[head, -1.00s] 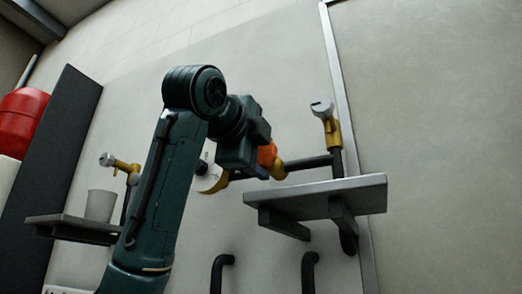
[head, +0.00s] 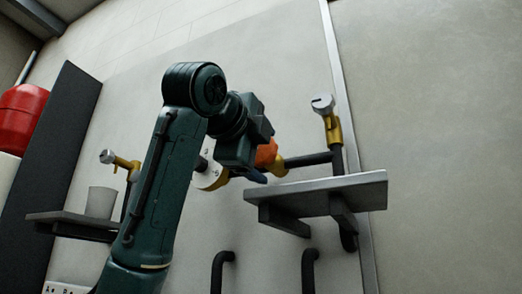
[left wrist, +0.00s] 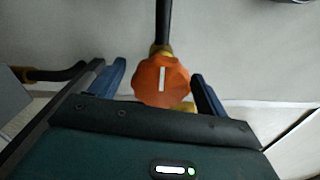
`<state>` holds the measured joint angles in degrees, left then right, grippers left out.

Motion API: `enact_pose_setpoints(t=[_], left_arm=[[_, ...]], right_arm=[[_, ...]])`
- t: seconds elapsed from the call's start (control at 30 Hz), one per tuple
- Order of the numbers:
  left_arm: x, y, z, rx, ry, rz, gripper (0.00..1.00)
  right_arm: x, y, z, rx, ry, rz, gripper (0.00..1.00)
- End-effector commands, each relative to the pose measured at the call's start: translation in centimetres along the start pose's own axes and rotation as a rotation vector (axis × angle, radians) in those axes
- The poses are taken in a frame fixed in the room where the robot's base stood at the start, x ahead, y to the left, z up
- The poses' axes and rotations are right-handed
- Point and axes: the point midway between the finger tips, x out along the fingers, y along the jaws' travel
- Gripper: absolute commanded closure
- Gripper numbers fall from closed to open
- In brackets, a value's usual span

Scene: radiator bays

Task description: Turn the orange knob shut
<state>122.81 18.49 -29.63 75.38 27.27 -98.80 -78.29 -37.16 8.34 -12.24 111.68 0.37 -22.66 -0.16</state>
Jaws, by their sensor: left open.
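The orange knob (head: 266,153) sits on a brass valve at the left end of a dark horizontal pipe, partly hidden by my left wrist in the head view. In the left wrist view the knob (left wrist: 161,82) has a white stripe running in line with the dark pipe above it. My left gripper (head: 256,173) is open, its blue fingers on either side of the knob. My right gripper is not in view.
A grey shelf (head: 320,196) juts out just below the pipe. A silver-capped brass valve (head: 326,116) stands right of the knob. A white round part (head: 210,174) is behind my wrist. A grey cup (head: 100,203) stands on the left shelf (head: 73,224).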

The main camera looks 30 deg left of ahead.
Motion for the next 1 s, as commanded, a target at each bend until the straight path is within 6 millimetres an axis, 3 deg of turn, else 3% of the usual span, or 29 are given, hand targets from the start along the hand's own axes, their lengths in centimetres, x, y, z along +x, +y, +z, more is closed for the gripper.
enact_pose_setpoints(t=[0.23,0.37,0.8,1.0], left_arm=[[-0.2,-0.1,0.0,-0.002,0.0,-0.003,0.24],[-1.5,0.0,0.0,-0.002,0.0,-0.006,0.24],[-10.8,0.1,-0.1,-0.001,0.0,-0.006,0.24],[-12.8,0.0,0.0,-0.001,0.0,-0.002,0.24]], right_arm=[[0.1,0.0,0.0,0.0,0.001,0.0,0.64],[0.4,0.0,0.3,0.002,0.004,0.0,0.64],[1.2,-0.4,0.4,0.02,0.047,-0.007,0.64],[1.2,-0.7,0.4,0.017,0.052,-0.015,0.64]])
